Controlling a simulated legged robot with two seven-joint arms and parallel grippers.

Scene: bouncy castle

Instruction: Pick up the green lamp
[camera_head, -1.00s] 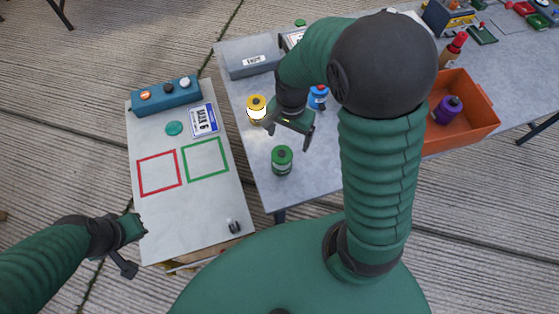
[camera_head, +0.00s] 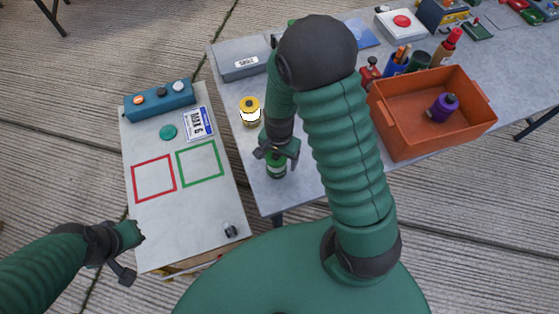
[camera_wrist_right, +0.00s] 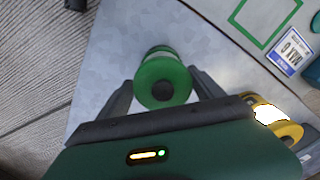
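The green lamp (camera_head: 277,168) stands on the grey table near its front left edge, and its upper part is partly covered by my right gripper (camera_head: 276,154) in the head view. In the right wrist view the green lamp (camera_wrist_right: 162,80) sits between the two fingers of my right gripper (camera_wrist_right: 163,84). The fingers are spread, one on each side of it, with a gap showing on the right side. My left gripper (camera_head: 132,254) is off to the lower left, beside the side table and far from the lamp; its finger opening is unclear.
A yellow lamp (camera_head: 250,112) stands close behind the green one; it also shows in the wrist view (camera_wrist_right: 275,117). An orange crate (camera_head: 400,145) holding a purple lamp (camera_head: 442,107) stands to the right. The side table (camera_head: 150,215) has red and green outlined squares and a blue button box (camera_head: 160,100).

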